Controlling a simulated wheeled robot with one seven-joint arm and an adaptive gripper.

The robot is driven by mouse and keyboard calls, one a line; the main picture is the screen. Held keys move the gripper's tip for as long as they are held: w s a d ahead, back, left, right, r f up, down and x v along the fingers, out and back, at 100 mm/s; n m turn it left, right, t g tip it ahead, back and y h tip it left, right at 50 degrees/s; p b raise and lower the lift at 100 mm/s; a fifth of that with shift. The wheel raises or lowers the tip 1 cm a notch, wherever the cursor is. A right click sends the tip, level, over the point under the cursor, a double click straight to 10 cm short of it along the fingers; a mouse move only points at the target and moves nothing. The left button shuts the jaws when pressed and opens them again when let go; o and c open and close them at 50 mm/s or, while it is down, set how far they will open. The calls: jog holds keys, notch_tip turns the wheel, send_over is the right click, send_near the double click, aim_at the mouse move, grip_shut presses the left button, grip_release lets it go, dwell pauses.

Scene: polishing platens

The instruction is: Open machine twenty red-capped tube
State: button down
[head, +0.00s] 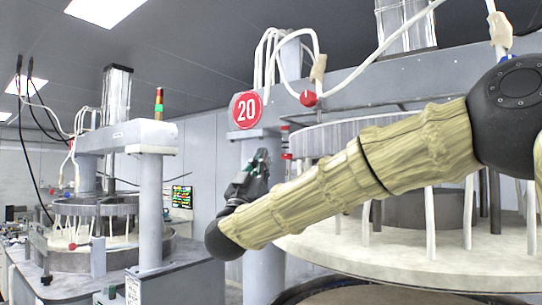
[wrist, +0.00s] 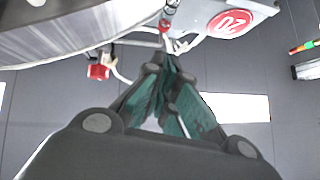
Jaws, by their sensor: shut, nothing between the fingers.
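Machine twenty carries a round red "20" sign (head: 246,110), which appears upside down in the wrist view (wrist: 230,22). A red cap (head: 308,98) sits on a white tube at the machine's upper beam. In the wrist view a red cap (wrist: 98,71) with a white tube shows left of the fingers; I cannot tell whether it is the same one. My gripper (head: 261,158) is shut and empty, pointing up below the sign, in front of the column. Its fingers (wrist: 170,62) converge just below a small red piece (wrist: 165,25) on a pale line; contact is unclear.
Machine twenty's round platen (head: 420,258) and hanging white rods lie behind my arm at right. Its grey column (head: 264,275) stands behind the gripper. A second polishing machine (head: 150,210) with a signal light stands at left. A gap separates the machines.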

jog(key=p, duration=0.5)
send_near(284, 128)
notch_tip(284, 128, up, 4)
jog(key=shift+w+d+f+p, duration=0.25)
jog(key=shift+w+p, duration=0.25)
jog(key=shift+w, duration=0.25)
jog(key=shift+w+d+f+p, duration=0.1)
jog(key=shift+w+d+p, duration=0.35)
jog(key=shift+w, duration=0.25)
